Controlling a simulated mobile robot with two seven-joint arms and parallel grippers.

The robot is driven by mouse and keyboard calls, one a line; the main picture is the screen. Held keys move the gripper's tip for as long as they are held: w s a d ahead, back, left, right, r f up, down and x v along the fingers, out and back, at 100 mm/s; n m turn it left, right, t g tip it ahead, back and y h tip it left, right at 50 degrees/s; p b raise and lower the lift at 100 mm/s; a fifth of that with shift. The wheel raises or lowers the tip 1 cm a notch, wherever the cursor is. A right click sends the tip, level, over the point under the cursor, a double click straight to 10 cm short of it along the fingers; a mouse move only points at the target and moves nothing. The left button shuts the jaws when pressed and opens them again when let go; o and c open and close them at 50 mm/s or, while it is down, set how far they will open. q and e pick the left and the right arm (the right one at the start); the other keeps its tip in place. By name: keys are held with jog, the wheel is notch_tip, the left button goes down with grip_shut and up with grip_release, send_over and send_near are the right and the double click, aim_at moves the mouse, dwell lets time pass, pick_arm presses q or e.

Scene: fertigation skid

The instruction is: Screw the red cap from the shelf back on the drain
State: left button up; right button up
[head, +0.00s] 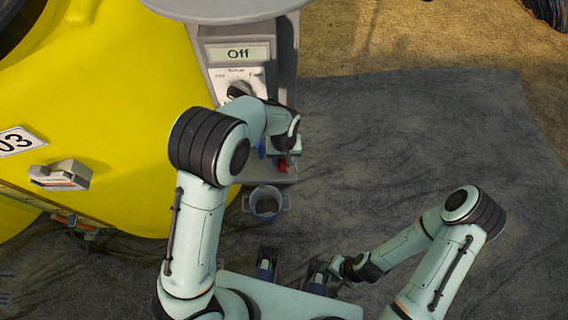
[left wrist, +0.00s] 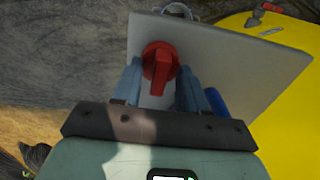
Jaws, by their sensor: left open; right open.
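The red cap (left wrist: 160,66) sits on a grey shelf plate (left wrist: 225,50) in the left wrist view, with a raised grip bar across it. The red cap also shows in the head view (head: 281,163), partly hidden by my left arm. My left gripper (left wrist: 160,88) is open, with one blue-grey finger on either side of the cap; I cannot tell whether they touch it. I cannot make out the drain with certainty.
A blue part (head: 261,147) is beside the cap. A control post with an "Off" display (head: 238,54) and a knob rises behind my left arm. A yellow tank (head: 100,100) fills the left. Ground at right is clear.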

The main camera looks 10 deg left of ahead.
aim_at(284, 159)
pick_arm(q)
grip_shut()
jog(key=shift+r, duration=0.15)
pick_arm(e)
jog(key=shift+r, duration=0.15)
pick_arm(q)
jog(key=shift+r+p, duration=1.95)
jog(key=shift+r, duration=0.45)
pick_arm(e)
jog(key=r, duration=0.1)
jog(key=w+r, duration=0.1)
jog(key=r, duration=0.1)
jog(key=shift+w+r, duration=0.35)
jog(key=shift+r, duration=0.05)
jog(key=shift+s, duration=0.1)
